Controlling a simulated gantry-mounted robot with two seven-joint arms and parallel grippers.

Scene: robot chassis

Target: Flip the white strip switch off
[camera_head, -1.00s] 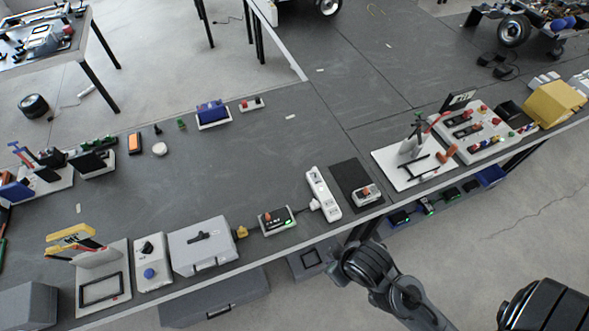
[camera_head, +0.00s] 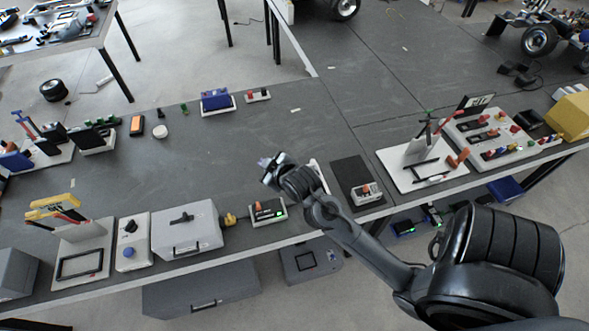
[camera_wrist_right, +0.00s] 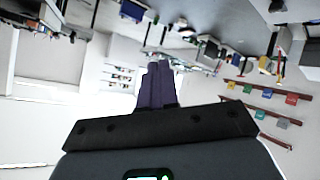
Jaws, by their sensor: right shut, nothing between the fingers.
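The white power strip (camera_head: 316,175) lies on the grey bench in the head view. My right arm covers most of it; only a thin part of its far end shows, and its switch is hidden. My right gripper (camera_head: 267,165) appears just left of the strip in the head view, above the bench. Its exact height is hard to tell. In the right wrist view my right gripper (camera_wrist_right: 158,72) is shut, its two dark fingers together with nothing between them. The strip cannot be made out in that view. My left gripper is not in view.
A small device with a green light (camera_head: 267,211) sits left of my right arm. A dark mat (camera_head: 352,172) with a small red-knobbed box (camera_head: 366,194) lies to the right. A grey case (camera_head: 187,229) stands further left. The bench's middle is clear.

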